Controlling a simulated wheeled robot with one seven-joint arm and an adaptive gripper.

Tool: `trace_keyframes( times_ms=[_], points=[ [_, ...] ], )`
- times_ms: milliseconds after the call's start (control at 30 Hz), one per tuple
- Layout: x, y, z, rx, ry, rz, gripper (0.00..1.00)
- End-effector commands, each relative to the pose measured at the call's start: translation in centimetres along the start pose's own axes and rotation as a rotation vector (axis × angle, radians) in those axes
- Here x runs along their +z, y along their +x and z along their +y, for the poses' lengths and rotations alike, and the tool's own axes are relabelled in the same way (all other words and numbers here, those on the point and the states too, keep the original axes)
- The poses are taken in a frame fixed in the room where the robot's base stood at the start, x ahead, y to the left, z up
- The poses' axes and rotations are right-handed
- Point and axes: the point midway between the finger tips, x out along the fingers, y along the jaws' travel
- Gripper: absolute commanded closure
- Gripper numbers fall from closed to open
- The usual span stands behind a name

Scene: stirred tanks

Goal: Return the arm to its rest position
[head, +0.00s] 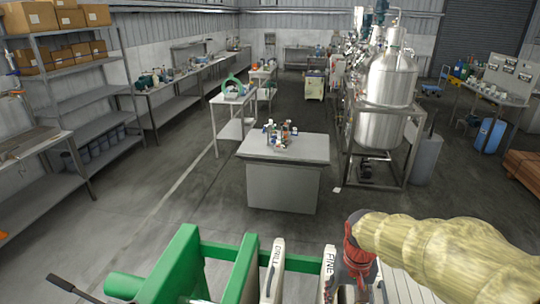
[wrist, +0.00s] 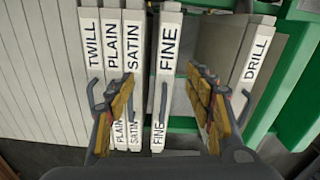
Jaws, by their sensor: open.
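My gripper (wrist: 160,85) is open in the wrist view, one finger on each side of the white panel labelled FINE (wrist: 168,45). No contact between the fingers and that panel is clear. In the head view my arm, in a yellowish sleeve, reaches in from the lower right. Its reddish wrist end is beside the FINE panel, and the fingertips are hidden there.
A green rack (head: 180,262) holds upright panels. TWILL (wrist: 92,45), PLAIN (wrist: 113,40) and SATIN (wrist: 134,40) stand left of FINE, DRILL (wrist: 257,60) right. A grey table (head: 285,180) with small items stands ahead, a steel tank (head: 390,80) beyond.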

Motion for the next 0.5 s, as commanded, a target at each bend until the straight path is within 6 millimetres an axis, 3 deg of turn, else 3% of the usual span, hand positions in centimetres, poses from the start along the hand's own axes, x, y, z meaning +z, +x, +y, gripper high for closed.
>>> trace_keyframes(
  times_ms=[300, 500],
  points=[
    [9.4, -1.8, 0.1, -0.006, -0.048, 0.215, 0.47],
    [13.3, -1.8, 0.2, -0.010, -0.055, 0.371, 0.47]
  ],
)
